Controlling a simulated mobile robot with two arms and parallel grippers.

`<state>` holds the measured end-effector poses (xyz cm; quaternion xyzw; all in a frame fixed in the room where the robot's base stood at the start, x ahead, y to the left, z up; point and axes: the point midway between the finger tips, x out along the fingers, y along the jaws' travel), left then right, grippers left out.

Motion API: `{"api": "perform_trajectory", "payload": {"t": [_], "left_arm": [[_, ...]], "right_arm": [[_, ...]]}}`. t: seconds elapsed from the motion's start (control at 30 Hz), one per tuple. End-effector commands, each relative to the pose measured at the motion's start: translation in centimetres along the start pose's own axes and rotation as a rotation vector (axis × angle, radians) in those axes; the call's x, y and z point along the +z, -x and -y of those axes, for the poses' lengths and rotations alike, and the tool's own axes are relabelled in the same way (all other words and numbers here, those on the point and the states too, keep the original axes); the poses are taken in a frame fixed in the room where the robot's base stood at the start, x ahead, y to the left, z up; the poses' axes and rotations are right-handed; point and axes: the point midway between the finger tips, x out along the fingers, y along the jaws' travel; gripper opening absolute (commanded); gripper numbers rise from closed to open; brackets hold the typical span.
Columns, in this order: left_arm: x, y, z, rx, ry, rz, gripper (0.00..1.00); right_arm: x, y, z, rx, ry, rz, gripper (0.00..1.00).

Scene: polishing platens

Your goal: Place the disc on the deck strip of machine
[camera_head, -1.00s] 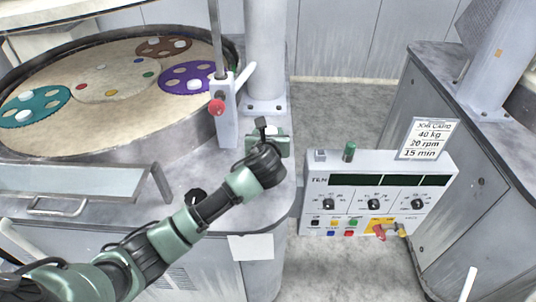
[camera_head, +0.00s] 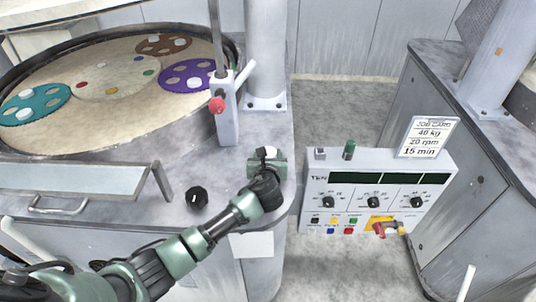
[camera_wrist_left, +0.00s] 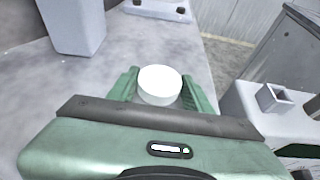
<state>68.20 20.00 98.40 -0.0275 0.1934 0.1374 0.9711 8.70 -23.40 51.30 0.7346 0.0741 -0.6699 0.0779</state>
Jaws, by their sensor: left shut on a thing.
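The white disc (camera_wrist_left: 160,84) sits between the green fingers of my left gripper (camera_wrist_left: 161,92) in the left wrist view. The gripper is shut on it. In the head view the left gripper (camera_head: 267,158) is over the grey deck strip (camera_head: 263,125) of the machine, right of the polishing plate. The disc's white top (camera_head: 270,152) shows a little there. I cannot tell whether the disc touches the deck. My right gripper is not in view.
A grey post with a red knob (camera_head: 217,105) stands left of the gripper. A black knob (camera_head: 197,198) is on the deck. A control panel (camera_head: 375,190) with a job card (camera_head: 430,137) is to the right. The plate (camera_head: 120,95) carries coloured carriers holding white discs.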

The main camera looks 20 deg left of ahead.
Motion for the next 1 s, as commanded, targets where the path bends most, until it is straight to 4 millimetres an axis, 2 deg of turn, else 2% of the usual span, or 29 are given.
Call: {"api": "perform_trajectory", "payload": {"t": [0.07,0.1,0.13,0.17,0.57,0.77,1.0], "left_arm": [[-0.2,-0.1,0.0,0.000,-0.002,0.001,0.05],[-0.2,-0.1,0.0,0.000,-0.001,0.000,0.61],[-0.2,-0.1,0.0,0.000,-0.001,0.000,0.69],[-0.2,-0.1,0.0,0.000,-0.001,0.000,0.72],[0.1,0.2,0.0,0.000,0.000,-0.001,0.72],[0.0,3.0,0.0,-0.002,-0.001,0.000,0.72],[0.0,7.9,0.0,-0.003,-0.001,0.001,0.72]], "right_arm": [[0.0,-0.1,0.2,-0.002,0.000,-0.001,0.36],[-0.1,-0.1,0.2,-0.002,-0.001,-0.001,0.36],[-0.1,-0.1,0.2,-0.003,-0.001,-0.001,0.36],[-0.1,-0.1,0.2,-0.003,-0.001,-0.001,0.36],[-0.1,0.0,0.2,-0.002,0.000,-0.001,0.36],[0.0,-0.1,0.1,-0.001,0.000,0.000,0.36],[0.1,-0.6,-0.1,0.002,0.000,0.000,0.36]]}}
